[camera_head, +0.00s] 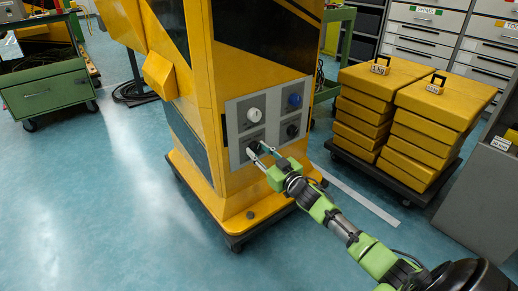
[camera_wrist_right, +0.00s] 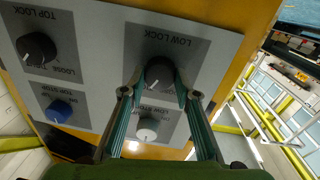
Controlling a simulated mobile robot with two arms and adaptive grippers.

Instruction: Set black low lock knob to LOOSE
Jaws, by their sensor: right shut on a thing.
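The black low lock knob (camera_wrist_right: 160,72) sits on a grey plate labelled LOW LOCK in the right wrist view. It also shows in the head view (camera_head: 253,147), at the lower left of the panel on the yellow machine. My right gripper (camera_head: 258,151) reaches it from the front. Its two fingers (camera_wrist_right: 157,88) stand on either side of the knob and are shut on it. The fingers hide the knob's sides and part of the plate, so I cannot read where its pointer stands. My left gripper is in neither view.
Beside it are the black top lock knob (camera_wrist_right: 37,48), a blue knob (camera_wrist_right: 59,111) and a white knob (camera_wrist_right: 147,130). The yellow machine (camera_head: 235,195) stands on a wheeled base. Stacked yellow blocks (camera_head: 408,85) stand right; a green cart (camera_head: 45,90) stands left. The floor in front is clear.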

